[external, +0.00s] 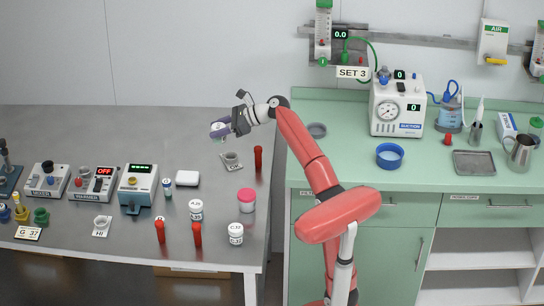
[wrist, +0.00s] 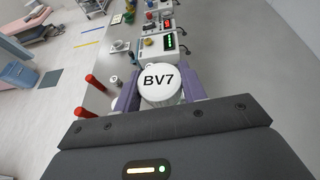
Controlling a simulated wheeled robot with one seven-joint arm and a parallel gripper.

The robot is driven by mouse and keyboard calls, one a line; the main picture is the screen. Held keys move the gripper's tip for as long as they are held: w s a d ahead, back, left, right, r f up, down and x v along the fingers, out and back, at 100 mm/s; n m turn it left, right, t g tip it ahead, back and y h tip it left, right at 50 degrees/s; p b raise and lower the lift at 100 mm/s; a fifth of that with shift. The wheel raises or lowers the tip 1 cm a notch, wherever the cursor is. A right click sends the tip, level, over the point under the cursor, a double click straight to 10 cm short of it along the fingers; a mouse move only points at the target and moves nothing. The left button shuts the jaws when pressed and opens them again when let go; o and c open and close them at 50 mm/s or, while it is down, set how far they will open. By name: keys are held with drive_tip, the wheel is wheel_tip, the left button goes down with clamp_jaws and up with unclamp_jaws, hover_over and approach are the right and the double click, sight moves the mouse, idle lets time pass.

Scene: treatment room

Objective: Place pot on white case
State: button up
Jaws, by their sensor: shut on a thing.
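My gripper (external: 219,131) is shut on a white-lidded pot (external: 216,126), held above the steel table. In the wrist view the pot's lid (wrist: 158,78) reads "BV7" and sits between the purple fingers (wrist: 160,92). The white case (external: 187,178), a small rounded box, lies on the table below and to the left of my gripper, with nothing on top. I cannot clearly make out the case in the wrist view, where the pot and fingers block part of the table.
Clear table lies behind the case.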

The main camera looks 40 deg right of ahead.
drive_tip(key=shift+n+g+y, duration=0.3)
drive_tip(key=shift+n+g, duration=0.2)
drive_tip(key=w+a+f+b, duration=0.1)
drive_tip(key=w+a+f, duration=0.1)
drive_tip(key=w+f, duration=0.1)
drive_tip(key=w+a+f+b, duration=0.1)
drive_tip(key=w+a+f, duration=0.2)
drive_tip(key=f, duration=0.1)
drive_tip(key=w+a+f, duration=0.2)
drive_tip(key=w+f, duration=0.2)
drive_tip(key=shift+a+f+b, duration=0.3)
drive_tip(key=shift+b, duration=0.1)
drive_tip(key=b, duration=0.2)
hover_over(189, 174)
drive_tip(key=shift+f, duration=2.15)
drive_tip(key=shift+f, duration=0.15)
drive_tip(key=o, duration=1.1)
drive_tip(key=shift+c, duration=0.2)
